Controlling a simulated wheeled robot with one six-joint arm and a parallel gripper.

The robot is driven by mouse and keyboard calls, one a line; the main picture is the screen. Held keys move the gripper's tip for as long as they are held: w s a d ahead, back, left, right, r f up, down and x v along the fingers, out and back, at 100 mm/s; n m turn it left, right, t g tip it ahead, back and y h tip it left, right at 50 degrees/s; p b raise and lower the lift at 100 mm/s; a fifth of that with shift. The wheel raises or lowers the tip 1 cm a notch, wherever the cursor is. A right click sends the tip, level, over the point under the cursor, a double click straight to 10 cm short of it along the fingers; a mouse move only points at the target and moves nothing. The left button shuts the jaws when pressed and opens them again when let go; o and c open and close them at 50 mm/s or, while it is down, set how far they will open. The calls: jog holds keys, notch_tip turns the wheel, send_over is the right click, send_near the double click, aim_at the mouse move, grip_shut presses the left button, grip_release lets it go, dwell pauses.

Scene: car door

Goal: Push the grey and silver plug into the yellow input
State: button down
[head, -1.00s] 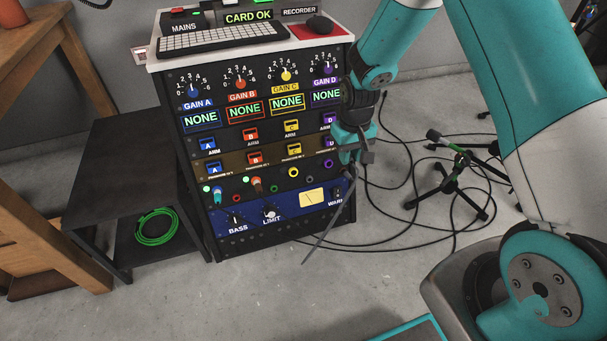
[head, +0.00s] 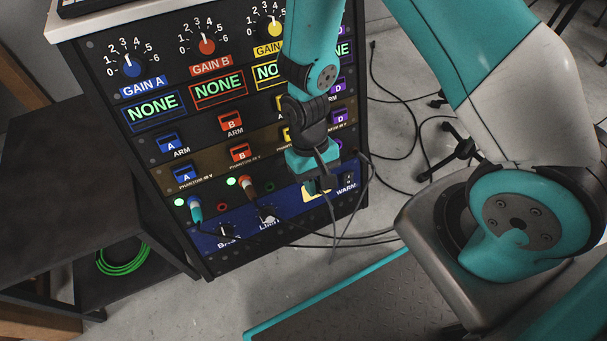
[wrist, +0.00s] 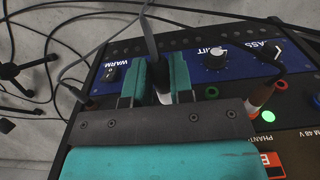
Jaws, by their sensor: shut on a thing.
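My gripper (head: 318,170) is in front of the right part of the rack's socket row. In the wrist view its teal jaws (wrist: 156,82) are shut on the grey and silver plug (wrist: 162,97), which shows only as a narrow piece between them. A grey cable (wrist: 150,38) runs from the plug, and it hangs down below the gripper in the head view (head: 333,225). The yellow input is hidden behind my gripper and wrist in both current views. I cannot tell whether the plug touches it.
A teal plug (head: 195,210) and a brown plug (head: 247,188) sit in the left sockets, each beside a lit green lamp. The brown plug's dark cable crosses the panel. A LIMIT knob (head: 268,214) and WARM switch (head: 348,180) are below. Black cables lie on the floor at right.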

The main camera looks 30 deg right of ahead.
jog(key=shift+s+a+f, duration=0.15)
jog(key=shift+a, duration=0.05)
jog(key=shift+p, duration=0.55)
jog(key=shift+w+f+b, duration=0.1)
jog(key=shift+w+f, duration=0.2)
jog(key=shift+w, duration=0.55)
jog(key=shift+w+f+b, duration=0.15)
jog(key=shift+w+f, duration=0.2)
jog(key=shift+w, duration=0.55)
jog(key=shift+w+f+b, duration=0.1)
jog(key=shift+w+f, duration=0.2)
jog(key=shift+w, duration=0.55)
jog(key=shift+r+p, duration=0.1)
jog(key=shift+p, duration=0.8)
jog(key=shift+w+f, duration=0.3)
jog(key=shift+w, duration=0.35)
jog(key=c, duration=0.9)
grip_release()
notch_tip(320, 180, up, 20)
jog(key=p, duration=0.7)
